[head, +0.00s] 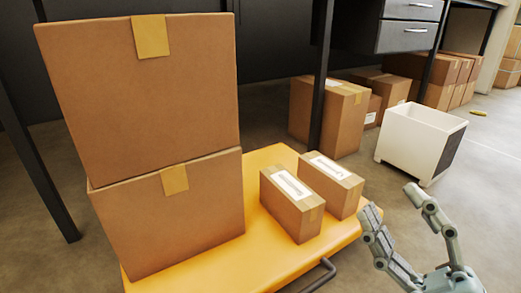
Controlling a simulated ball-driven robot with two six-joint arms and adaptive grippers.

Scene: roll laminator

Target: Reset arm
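My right gripper (391,199) is at the lower right of the head view. Its two grey fingers are spread apart with nothing between them. It is in front of and to the right of the yellow cart platform (290,262), and it overlaps the platform's right corner in the picture. I cannot tell whether it touches it. My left gripper is not in view.
Two large stacked boxes (150,95) and two small labelled boxes (293,204) stand on the platform. A white bin (405,145) stands on the floor behind my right gripper. More boxes (328,118) sit near dark table legs. Floor at right is mostly clear.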

